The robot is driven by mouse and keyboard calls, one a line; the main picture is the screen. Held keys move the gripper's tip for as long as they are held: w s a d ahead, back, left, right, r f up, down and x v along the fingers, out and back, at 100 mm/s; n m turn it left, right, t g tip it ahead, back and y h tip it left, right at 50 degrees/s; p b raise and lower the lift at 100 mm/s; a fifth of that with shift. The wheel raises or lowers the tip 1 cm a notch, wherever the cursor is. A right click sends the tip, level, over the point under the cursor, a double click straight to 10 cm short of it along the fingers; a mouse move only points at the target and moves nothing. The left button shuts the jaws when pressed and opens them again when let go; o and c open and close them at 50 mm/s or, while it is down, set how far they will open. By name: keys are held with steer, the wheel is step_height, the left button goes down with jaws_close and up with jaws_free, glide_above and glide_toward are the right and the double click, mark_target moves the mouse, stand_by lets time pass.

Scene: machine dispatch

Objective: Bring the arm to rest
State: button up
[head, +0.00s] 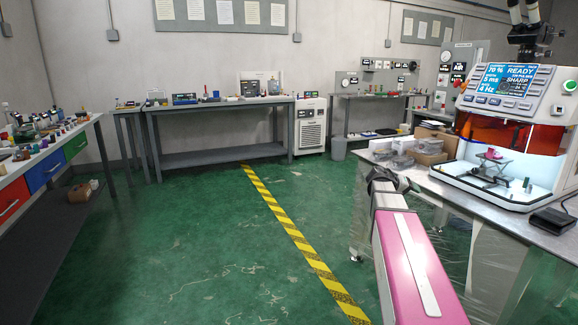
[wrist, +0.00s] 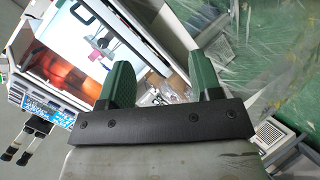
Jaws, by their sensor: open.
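My arm (head: 415,262) shows in the head view as a pink link reaching forward from the bottom right, beside the near side of the right bench. Its far end is dark and small there, and I cannot make out the fingers. In the wrist view my gripper (wrist: 162,72) has two green fingers apart, with nothing between them. Beyond the fingers stands the white machine (wrist: 62,75), seen tilted, with its lit chamber and orange window. The same machine (head: 548,107) is upright on the right bench in the head view.
The right bench (head: 465,198) holds clear boxes (head: 398,145), a cardboard box (head: 436,143) and a black pedal (head: 552,219). A bench with coloured drawers (head: 45,172) stands at left, and another bench (head: 215,158) at the back. The green floor between them, crossed by a yellow-black stripe (head: 290,231), is clear.

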steer(key=s+a+f+n+g+y, duration=0.1)
steer(key=s+a+f+y, duration=0.5)
steer(key=s+a+f, duration=0.4)
steer(key=s+a+f+n+g+y, duration=0.1)
steer(key=s+a+f+n+y, duration=0.1)
steer(key=s+a+f+y, duration=0.4)
steer(key=s+a+f, duration=0.5)
steer(key=a+f, duration=0.4)
steer(key=a, duration=0.4)
steer(key=shift+f, duration=0.1)
stand_by(0.5)
